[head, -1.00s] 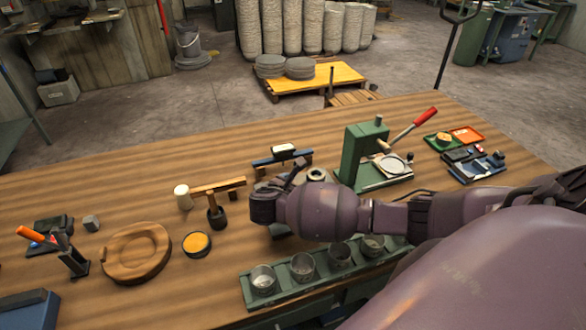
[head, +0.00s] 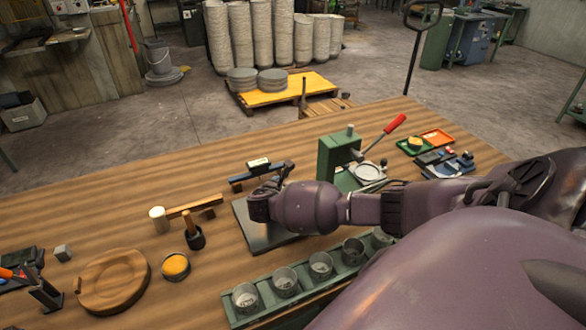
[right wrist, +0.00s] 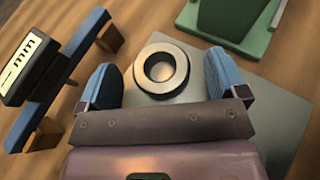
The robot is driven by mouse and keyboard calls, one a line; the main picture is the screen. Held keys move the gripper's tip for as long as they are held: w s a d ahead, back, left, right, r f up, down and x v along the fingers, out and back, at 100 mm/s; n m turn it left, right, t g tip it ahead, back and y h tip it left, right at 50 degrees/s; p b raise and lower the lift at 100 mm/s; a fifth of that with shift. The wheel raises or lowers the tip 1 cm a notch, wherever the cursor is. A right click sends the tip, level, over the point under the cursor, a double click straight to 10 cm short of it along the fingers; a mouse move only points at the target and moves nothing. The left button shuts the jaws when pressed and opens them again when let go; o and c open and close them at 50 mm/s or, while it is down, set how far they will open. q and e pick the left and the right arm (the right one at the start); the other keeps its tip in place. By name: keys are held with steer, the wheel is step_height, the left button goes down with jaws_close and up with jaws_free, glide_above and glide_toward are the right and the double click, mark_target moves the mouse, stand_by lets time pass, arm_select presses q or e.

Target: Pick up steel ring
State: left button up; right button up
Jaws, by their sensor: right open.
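The steel ring (right wrist: 182,70) lies flat on a grey metal plate (right wrist: 272,128) in the right wrist view, with its hole facing up. My right gripper (right wrist: 165,78) is open, with one blue-padded finger on either side of the ring and visible gaps to it. In the head view, my right gripper (head: 268,195) is over the plate (head: 256,238), and the ring is hidden behind it. My left gripper is not in view.
A digital gauge on a blue bar (right wrist: 45,90) stands close left of the gripper. A green press (head: 338,155) with a red lever stands behind it. A green rack of metal cups (head: 262,308) lies in front.

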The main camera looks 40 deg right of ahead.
steer(key=shift+w+d+f, duration=0.2)
steer(key=shift+d+f, duration=0.1)
steer(key=shift+d, duration=0.25)
steer(key=c, duration=1.2)
steer(key=shift+r, duration=0.1)
step_height(320, 180, up, 20)
steer(key=shift+f+b, duration=0.1)
steer(key=shift+b, duration=0.2)
